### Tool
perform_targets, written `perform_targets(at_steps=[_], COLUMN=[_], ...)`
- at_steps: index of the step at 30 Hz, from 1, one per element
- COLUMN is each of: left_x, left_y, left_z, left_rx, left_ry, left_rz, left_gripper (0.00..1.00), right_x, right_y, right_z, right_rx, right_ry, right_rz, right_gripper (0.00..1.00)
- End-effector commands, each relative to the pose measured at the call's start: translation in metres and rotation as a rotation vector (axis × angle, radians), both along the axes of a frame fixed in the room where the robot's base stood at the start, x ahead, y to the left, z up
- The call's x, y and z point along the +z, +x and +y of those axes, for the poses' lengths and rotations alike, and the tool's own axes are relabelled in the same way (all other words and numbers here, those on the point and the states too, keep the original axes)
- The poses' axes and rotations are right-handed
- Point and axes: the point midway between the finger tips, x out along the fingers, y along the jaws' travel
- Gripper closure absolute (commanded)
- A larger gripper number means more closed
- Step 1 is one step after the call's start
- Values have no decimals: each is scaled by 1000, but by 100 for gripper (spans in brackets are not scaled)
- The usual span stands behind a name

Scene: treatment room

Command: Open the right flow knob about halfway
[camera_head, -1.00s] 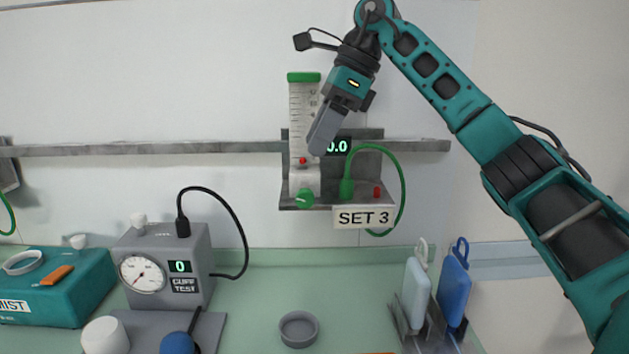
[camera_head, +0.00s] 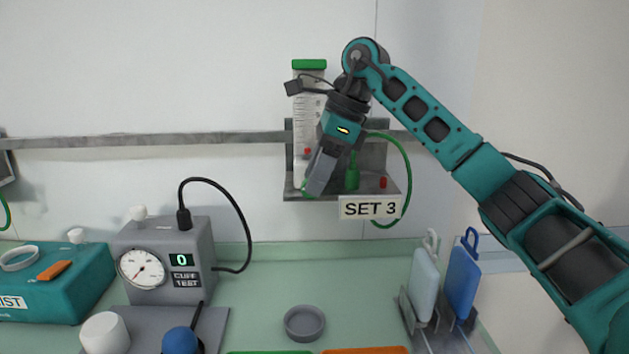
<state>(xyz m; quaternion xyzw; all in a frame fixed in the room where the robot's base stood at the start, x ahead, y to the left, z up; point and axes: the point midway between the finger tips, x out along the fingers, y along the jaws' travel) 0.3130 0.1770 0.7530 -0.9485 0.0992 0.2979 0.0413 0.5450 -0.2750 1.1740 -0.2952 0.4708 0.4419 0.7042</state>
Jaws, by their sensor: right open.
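The flow meter is a clear scaled tube (camera_head: 309,112) with a green cap, mounted on a grey wall bracket above the "SET 3" label (camera_head: 370,208). A small red float (camera_head: 308,151) shows low in the tube. The green flow knob (camera_head: 305,188) at the tube's foot is mostly hidden behind my right gripper (camera_head: 316,184); only a sliver of green shows at its left edge. My right gripper is open, pointing down at the knob. I cannot tell whether it touches the knob. The bracket's display is hidden behind the gripper. My left gripper is not in view.
A green hose (camera_head: 409,165) loops right of the tube from a green connector (camera_head: 352,172). A grey wall rail (camera_head: 150,139) runs behind. Below are a cuff tester (camera_head: 155,235), a grey ring dish (camera_head: 304,323) and a rack with blue tags (camera_head: 462,280).

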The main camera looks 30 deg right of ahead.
Motion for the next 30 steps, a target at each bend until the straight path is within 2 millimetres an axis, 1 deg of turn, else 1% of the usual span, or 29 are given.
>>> perform_targets(at_steps=[1,4,13,27,28,30], left_x=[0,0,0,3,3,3], left_y=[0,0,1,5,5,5], left_z=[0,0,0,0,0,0], left_rx=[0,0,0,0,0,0], left_ry=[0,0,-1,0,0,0], left_rz=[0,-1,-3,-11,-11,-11], left_gripper=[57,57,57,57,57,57], right_x=[-5,-9,-11,-11,-11,-11], right_y=[0,1,2,1,1,1], right_z=[2,4,4,5,5,5], right_rx=[2,1,1,3,3,5], right_ry=[0,0,1,0,-1,0], right_rz=[2,0,-1,3,4,4], right_gripper=[53,53,53,98,100,100])
